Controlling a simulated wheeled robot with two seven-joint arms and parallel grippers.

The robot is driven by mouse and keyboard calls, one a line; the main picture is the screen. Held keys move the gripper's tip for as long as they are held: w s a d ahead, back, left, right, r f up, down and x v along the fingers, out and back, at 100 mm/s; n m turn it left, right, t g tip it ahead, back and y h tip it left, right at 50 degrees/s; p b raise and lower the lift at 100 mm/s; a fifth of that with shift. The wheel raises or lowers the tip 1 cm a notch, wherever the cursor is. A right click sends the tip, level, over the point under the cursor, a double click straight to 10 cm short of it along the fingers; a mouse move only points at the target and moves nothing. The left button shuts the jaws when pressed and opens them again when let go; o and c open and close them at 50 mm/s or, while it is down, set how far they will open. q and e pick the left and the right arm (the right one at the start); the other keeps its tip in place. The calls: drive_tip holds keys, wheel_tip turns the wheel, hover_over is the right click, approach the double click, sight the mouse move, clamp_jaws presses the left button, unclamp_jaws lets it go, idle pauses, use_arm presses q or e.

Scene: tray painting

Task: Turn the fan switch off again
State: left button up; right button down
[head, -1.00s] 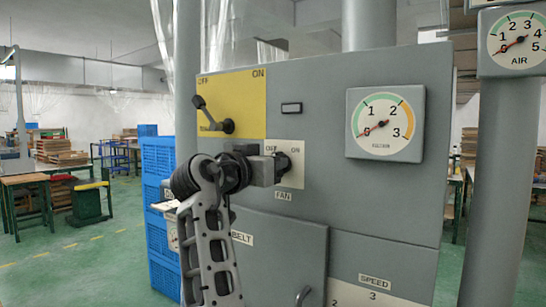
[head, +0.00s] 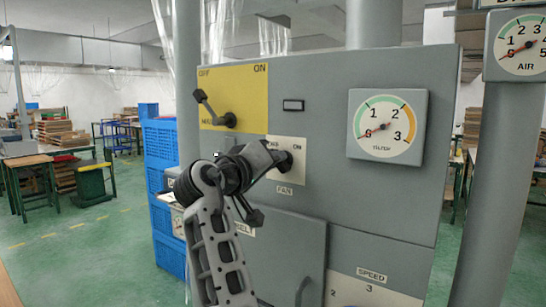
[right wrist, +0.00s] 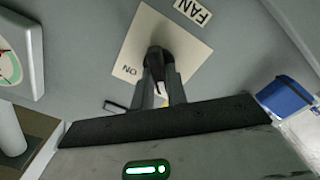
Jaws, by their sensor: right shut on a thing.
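The fan switch is a dark knob (head: 287,161) on a pale plate (head: 298,179) marked OFF and ON, above a FAN label (head: 285,190). My right gripper (head: 277,157) reaches it from the left, and its fingers are shut on the knob. In the right wrist view, the fingers (right wrist: 159,82) close around the black knob (right wrist: 157,55) in front of the tilted plate (right wrist: 190,42). The gripper hides part of the plate, and I cannot tell which mark the knob points to. My left gripper is in neither view.
A yellow panel (head: 245,95) with a lever (head: 207,104) is above left of the fan plate. A FILTER gauge (head: 388,125) is to the right, its needle near 0. A SPEED scale (head: 372,278) and a grey door (head: 285,245) are below. Blue crates (head: 160,160) stand left of the cabinet.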

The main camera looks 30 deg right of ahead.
drive_tip(key=shift+n, duration=0.3)
drive_tip(key=c, duration=1.4)
unclamp_jaws()
drive_tip(key=shift+a, duration=0.1)
